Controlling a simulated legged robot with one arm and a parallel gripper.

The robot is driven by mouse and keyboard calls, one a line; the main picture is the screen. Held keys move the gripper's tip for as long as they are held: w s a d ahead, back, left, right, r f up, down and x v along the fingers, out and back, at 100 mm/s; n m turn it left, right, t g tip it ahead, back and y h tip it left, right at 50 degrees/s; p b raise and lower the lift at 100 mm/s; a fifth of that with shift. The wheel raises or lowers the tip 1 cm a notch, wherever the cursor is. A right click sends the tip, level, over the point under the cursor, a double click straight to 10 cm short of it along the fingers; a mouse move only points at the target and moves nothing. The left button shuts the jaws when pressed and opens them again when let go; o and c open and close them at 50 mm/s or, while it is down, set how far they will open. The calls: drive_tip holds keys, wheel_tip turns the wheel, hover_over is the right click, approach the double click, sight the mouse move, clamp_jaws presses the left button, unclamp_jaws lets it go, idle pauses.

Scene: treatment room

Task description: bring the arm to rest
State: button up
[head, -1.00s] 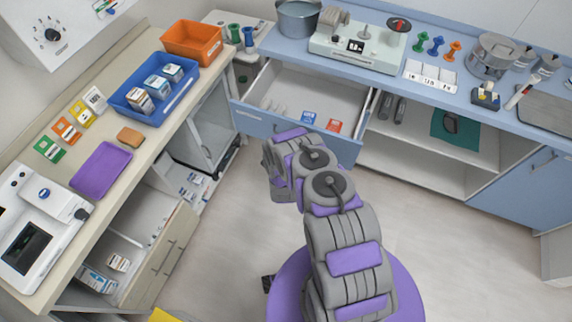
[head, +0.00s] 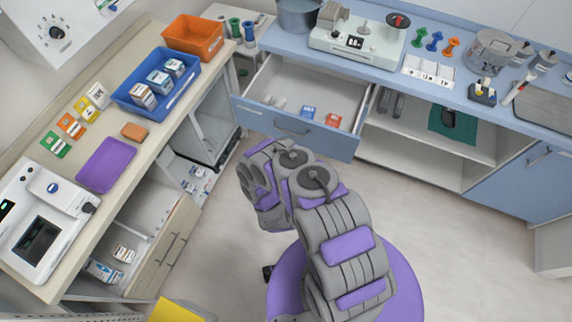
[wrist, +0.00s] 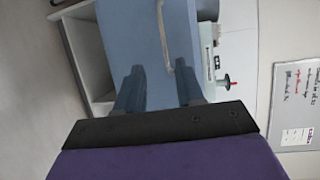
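My arm (head: 335,240) is grey with purple panels and stands bent over the floor, in front of the open blue drawer (head: 305,128). Its far end is folded back and apart from the drawer and both counters. In the head view the fingers are hidden. In the wrist view my gripper (wrist: 159,84) shows two dark fingers set apart with nothing between them.
Open shelves (head: 425,125) lie right of the blue drawer. The floor (head: 450,240) at the right is clear.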

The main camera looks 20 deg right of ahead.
drive_tip(key=shift+w, duration=0.1)
idle(0.3)
drive_tip(key=w+d+r+n+g+b, duration=0.1)
drive_tip(key=w+r+n+g+b, duration=0.2)
drive_tip(key=w+r+g, duration=0.55)
wheel_tip(320, 180, up, 11)
drive_tip(key=s+a+n+y+b, duration=0.1)
drive_tip(key=a+n+y+b, duration=0.1)
drive_tip(key=n, duration=0.3)
drive_tip(key=s+r+n+g+b, duration=0.1)
drive_tip(key=s+r+n+g, duration=0.2)
drive_tip(key=s, duration=1.1)
drive_tip(key=s+r+n+g+y+b, duration=0.1)
drive_tip(key=s+r+n+g+b, duration=0.1)
drive_tip(key=s+r+n, duration=0.4)
drive_tip(key=s+r+n+g+y+b, duration=0.1)
drive_tip(key=s+r+n+g, duration=0.3)
drive_tip(key=s+r, duration=0.6)
drive_tip(key=s+b, duration=0.1)
drive_tip(key=s, duration=1.1)
drive_tip(key=shift+s+r+n, duration=0.15)
drive_tip(key=shift+r+n, duration=0.15)
drive_tip(key=shift+r, duration=0.1)
